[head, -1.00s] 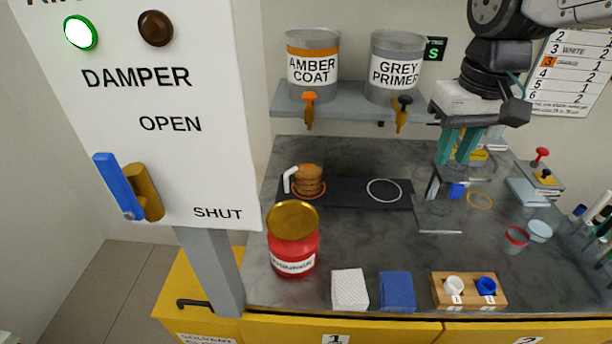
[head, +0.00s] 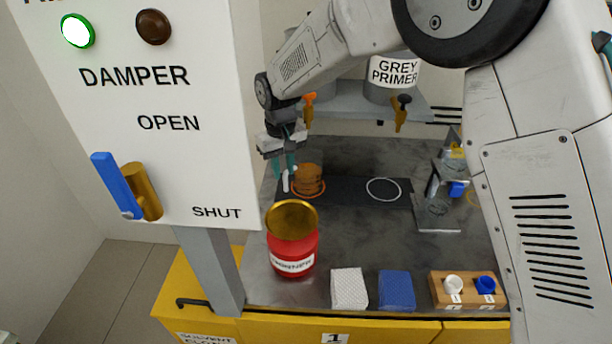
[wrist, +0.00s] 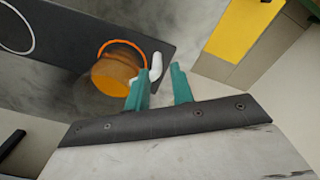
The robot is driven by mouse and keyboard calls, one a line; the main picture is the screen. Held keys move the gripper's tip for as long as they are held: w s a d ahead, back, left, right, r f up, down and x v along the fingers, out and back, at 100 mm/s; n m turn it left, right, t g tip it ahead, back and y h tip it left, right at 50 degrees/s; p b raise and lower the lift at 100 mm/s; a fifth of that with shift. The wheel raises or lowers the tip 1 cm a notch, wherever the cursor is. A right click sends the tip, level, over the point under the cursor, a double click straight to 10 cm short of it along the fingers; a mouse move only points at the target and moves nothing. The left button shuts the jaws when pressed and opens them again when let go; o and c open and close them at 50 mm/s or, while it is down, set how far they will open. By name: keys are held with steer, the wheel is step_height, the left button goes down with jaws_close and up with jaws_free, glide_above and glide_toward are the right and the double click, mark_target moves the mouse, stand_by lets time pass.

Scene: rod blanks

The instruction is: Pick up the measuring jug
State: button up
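The measuring jug (head: 308,180) appears to be the amber-filled vessel with a white handle. It stands upright on the orange ring of the black strip, below the orange tap, and also shows in the wrist view (wrist: 115,74). Its white handle points left in the head view. My gripper (head: 284,172) is at the handle, fingers pointing down. In the wrist view the teal fingers (wrist: 160,88) are apart, with the handle (wrist: 155,68) showing in the gap between them. I cannot tell whether either finger touches it.
A white ring (head: 384,181) marks the black strip (head: 345,191) to the right. The damper panel (head: 140,110) stands close at left. The shelf (head: 350,106) with tins and taps is above.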

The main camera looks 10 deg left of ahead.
mark_target(286, 185)
steer(key=f, duration=0.6)
steer(key=shift+w+d+f, duration=0.15)
steer(key=shift+w+f, duration=0.05)
steer(key=shift+r, duration=0.1)
jaws_close()
